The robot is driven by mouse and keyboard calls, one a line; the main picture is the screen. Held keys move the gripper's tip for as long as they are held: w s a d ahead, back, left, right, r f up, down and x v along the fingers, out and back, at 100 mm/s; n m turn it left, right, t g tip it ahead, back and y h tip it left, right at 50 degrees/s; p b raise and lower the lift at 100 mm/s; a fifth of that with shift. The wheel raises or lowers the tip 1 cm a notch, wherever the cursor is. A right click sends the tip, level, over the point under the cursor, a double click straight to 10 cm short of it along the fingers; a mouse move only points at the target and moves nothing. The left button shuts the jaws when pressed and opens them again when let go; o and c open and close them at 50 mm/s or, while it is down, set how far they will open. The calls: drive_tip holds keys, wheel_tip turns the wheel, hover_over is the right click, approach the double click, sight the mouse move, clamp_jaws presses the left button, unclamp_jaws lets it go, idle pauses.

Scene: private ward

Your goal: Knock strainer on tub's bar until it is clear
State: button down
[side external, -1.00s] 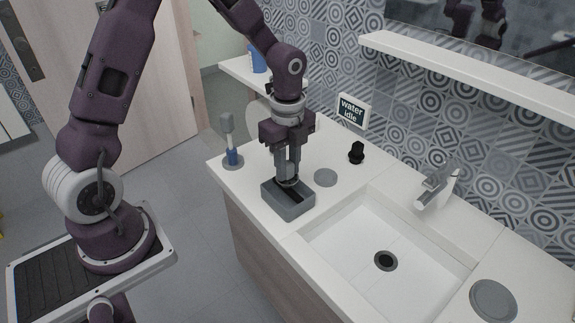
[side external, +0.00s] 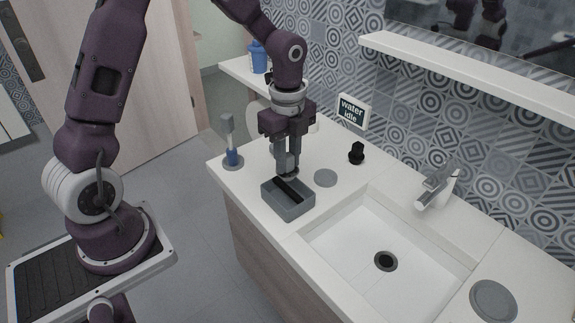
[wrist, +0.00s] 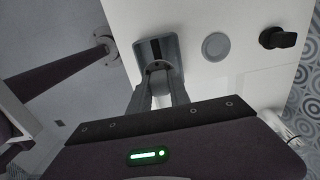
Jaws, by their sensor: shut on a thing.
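The grey rectangular tub (side external: 275,204) stands on the white counter left of the basin, with a dark bar (side external: 290,189) running across its opening. My gripper (side external: 286,170) points down and is shut on the small grey strainer (side external: 289,173), just above the tub's back edge. The fingers partly hide the strainer. In the wrist view the strainer (wrist: 158,67) shows a few dark spots on its face, between the fingertips (wrist: 159,78) and in front of the tub (wrist: 144,48). I cannot tell whether anything still clings to it, or whether it touches the bar.
A sign (side external: 351,111) reads "water idle" behind a black knob (side external: 356,152). A flat grey disc (side external: 325,178) lies right of the tub. The basin (side external: 340,235) and faucet (side external: 436,187) are at right.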

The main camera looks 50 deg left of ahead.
sight(288, 170)
drive_tip(key=shift+r, duration=0.5)
wheel_tip(288, 170, down, 4)
drive_tip(key=shift+s+r, duration=0.1)
drive_tip(key=shift+f, duration=0.35)
drive_tip(key=shift+r, duration=2.15)
